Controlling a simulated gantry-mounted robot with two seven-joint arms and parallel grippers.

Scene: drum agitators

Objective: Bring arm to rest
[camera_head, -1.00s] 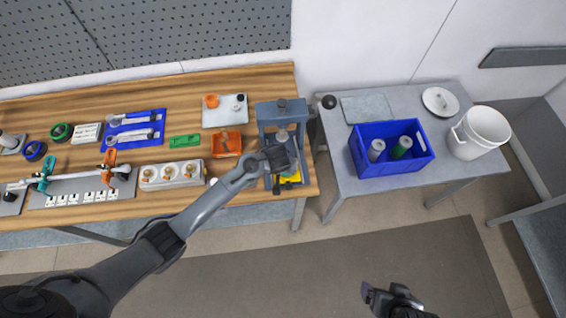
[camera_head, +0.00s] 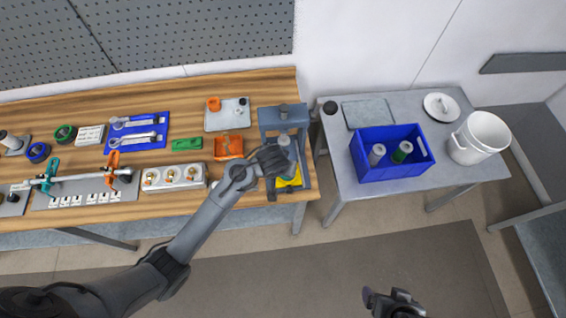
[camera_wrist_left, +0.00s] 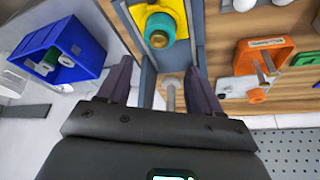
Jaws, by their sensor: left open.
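My left gripper (camera_head: 272,168) is at the right end of the wooden bench, in front of a blue-grey press-like frame (camera_head: 283,115). In the left wrist view its two fingers (camera_wrist_left: 160,88) are spread apart with nothing held between them.
A blue crate (camera_head: 392,172) with two cylinders, a white bucket (camera_head: 478,137) and a lid (camera_head: 441,106) stand on the grey table (camera_head: 345,195). Floor in front is clear.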

